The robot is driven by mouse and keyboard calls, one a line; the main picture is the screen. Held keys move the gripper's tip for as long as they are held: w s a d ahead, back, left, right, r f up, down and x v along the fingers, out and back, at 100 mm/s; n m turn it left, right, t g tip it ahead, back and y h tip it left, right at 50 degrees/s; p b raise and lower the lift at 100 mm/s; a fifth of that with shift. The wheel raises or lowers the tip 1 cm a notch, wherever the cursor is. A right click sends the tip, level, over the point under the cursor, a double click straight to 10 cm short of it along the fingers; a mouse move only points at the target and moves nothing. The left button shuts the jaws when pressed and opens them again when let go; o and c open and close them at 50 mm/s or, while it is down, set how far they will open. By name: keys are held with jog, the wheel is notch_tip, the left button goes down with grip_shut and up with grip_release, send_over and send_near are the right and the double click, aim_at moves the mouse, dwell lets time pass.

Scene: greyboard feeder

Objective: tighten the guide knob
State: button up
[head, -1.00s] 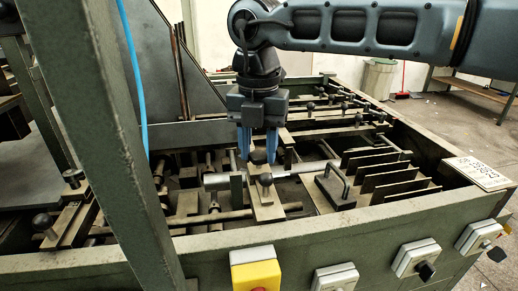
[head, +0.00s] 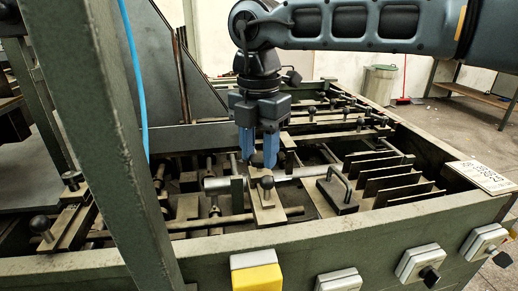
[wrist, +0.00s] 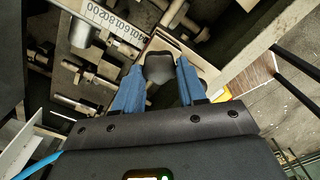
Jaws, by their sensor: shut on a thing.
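The guide knob (wrist: 159,68) is a dark, lobed knob in the upper middle of the wrist view. My gripper (head: 258,162) points down into the feeder, with its two blue fingers closed on the sides of this knob. In the head view the fingers mostly hide the knob. Beneath it runs a pale flat bracket (head: 266,207) that carries a separate dark ball knob (head: 267,182) in front of the fingers. How tight the guide knob is cannot be seen.
A round bar (head: 216,184) lies left of the fingers. A dark block with a handle (head: 337,194) and several upright plates (head: 395,187) stand to the right. The green front rail (head: 340,229) and a post (head: 110,110) are nearer. A printed scale (wrist: 103,17) shows in the wrist view.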

aim_at(259, 157)
jog(key=shift+w, duration=0.1)
jog(key=o, duration=1.1)
jog(key=shift+c, duration=0.2)
jog(key=shift+r+b, duration=0.4)
jog(key=shift+r, duration=3.5)
